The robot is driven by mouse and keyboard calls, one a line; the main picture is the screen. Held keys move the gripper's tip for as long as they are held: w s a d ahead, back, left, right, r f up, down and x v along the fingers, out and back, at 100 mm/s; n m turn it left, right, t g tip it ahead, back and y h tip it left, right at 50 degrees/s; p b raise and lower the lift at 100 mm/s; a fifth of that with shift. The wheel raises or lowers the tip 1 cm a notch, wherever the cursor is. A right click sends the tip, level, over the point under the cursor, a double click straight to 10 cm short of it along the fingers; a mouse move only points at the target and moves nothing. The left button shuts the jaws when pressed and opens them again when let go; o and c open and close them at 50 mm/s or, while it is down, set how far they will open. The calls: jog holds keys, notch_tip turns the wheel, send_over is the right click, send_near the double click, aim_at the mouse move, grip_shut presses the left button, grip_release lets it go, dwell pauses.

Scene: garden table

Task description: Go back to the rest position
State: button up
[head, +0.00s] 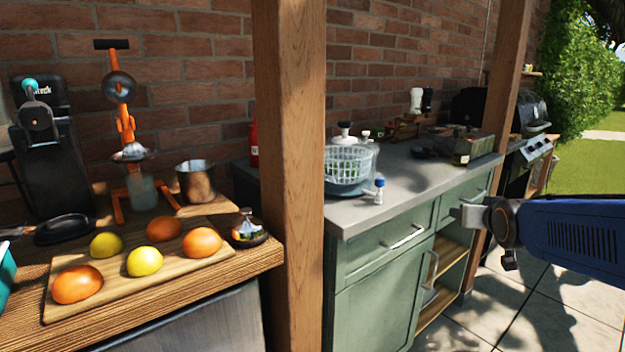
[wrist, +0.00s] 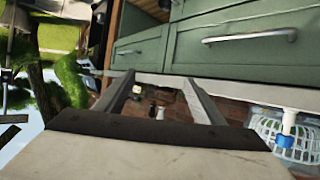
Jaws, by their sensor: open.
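My gripper (head: 466,214) is at the right of the head view, at the end of my blue arm. It is in front of the green cabinet (head: 378,300), near its right side. In the wrist view my gripper (wrist: 159,82) shows two spread fingers with nothing between them. That view is turned over, with the cabinet drawers at the top. I cannot tell the exact gap between the fingers and the cabinet front.
A wooden post (head: 288,170) stands between the wooden counter and the cabinet. A cutting board (head: 180,264) holds oranges and lemons. A white colander (head: 348,164) stands on the grey worktop (head: 415,172). Open paving (head: 565,312) lies at the lower right.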

jog(key=s+a+f+g+y, duration=0.1)
jog(key=s+a+f+g, duration=0.1)
jog(key=s, duration=0.8)
jog(key=s+a+f+n+g+y, duration=0.1)
jog(key=s+a+f+g, duration=0.2)
jog(key=s, duration=0.7)
jog(key=s+a+f+n+g, duration=0.1)
jog(key=s+a+f+g, duration=0.2)
jog(key=s+a+f, duration=0.3)
jog(key=s+f, duration=0.2)
jog(key=s, duration=0.2)
jog(key=shift+a+f+y, duration=0.2)
jog(key=shift+f+y, duration=0.05)
jog(key=shift+y, duration=0.15)
